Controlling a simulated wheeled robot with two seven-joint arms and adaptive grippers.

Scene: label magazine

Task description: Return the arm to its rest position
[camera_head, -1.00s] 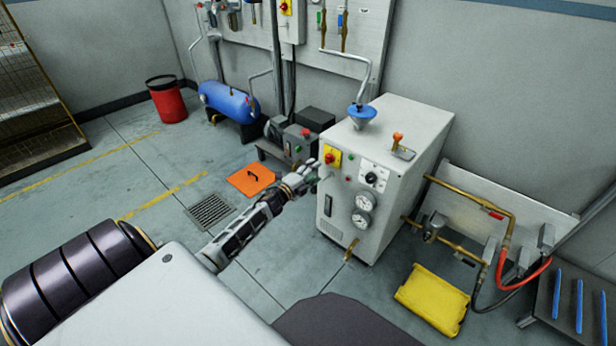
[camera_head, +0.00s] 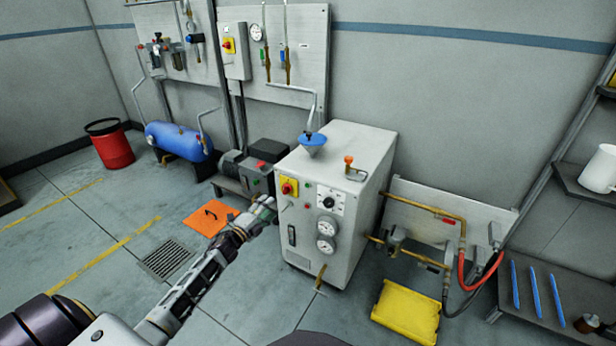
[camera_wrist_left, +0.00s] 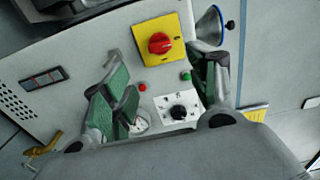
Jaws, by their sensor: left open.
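My left arm comes in from the lower left in the head view. Its gripper (camera_head: 264,209) is in front of the left side of the white machine cabinet (camera_head: 345,155). In the left wrist view the two green-padded fingers (camera_wrist_left: 165,95) are spread apart with nothing between them. Beyond them show the red knob on a yellow plate (camera_wrist_left: 160,43), a black dial (camera_wrist_left: 178,112) and small red and green buttons. I cannot tell whether a finger touches the panel. My right gripper is not in view.
A blue funnel (camera_head: 312,140) and an orange-handled valve (camera_head: 349,162) are on top of the cabinet. An orange floor plate (camera_head: 205,222), a drain grate (camera_head: 166,258) and a yellow pad (camera_head: 408,310) lie on the floor. Shelving stands at the right.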

